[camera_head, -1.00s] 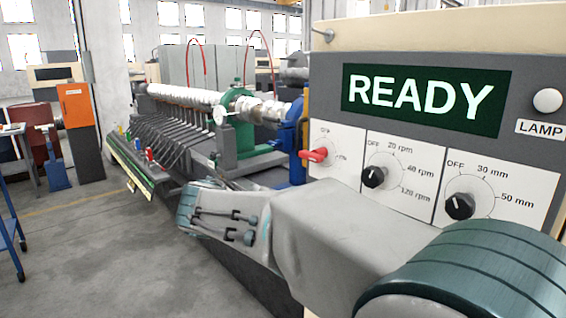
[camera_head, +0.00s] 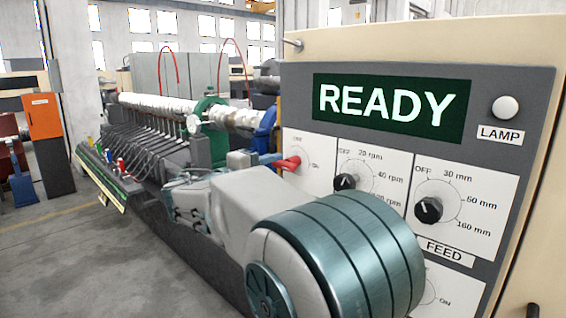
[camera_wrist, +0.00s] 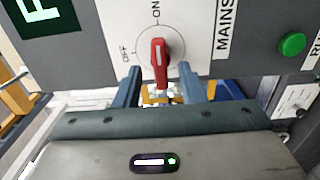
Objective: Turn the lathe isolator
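The lathe isolator is a red handle (camera_head: 288,163) on a white plate at the left of the control panel. In the wrist view the red handle (camera_wrist: 159,60) sits on a round dial marked OFF at the left and ON at the top. A label reading MAINS is beside it. My gripper (camera_wrist: 160,74) is open, with one blue finger on each side of the handle's near end. A gap shows between each finger and the handle. In the head view my gripper (camera_head: 268,158) is mostly hidden behind my arm, with a blue finger close beside the handle.
A display (camera_head: 392,106) reads READY. Speed (camera_head: 345,182) and feed (camera_head: 428,210) dials and a white lamp button (camera_head: 505,107) are right of the handle. A green button (camera_wrist: 292,44) shows in the wrist view. The lathe bed extends behind; open floor lies left.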

